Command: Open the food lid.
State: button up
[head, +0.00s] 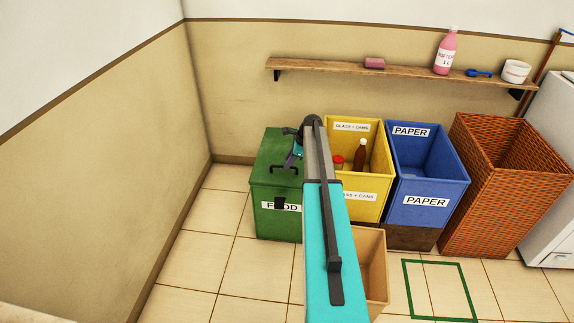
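The green food bin (279,225) stands on the floor at the left of the bin row, with a white FOOD label on its front and a dark latch (279,203) over the label. Its green lid (268,158) looks closed. A dark handle (284,170) is on the lid near the front edge. My gripper (291,163) is over the lid, just behind the handle in the picture. I cannot tell whether it touches the lid or whether its fingers are open. My arm hides the bin's right side.
A yellow glass and cans bin (368,207) with bottles stands to the right, then a blue paper bin (428,190) and a wicker basket (490,215). A tan open box (375,265) is in front. A wall shelf (410,73) runs above. Floor at the left is clear.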

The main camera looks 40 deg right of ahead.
jog(key=shift+x, duration=1.25)
grip_shut()
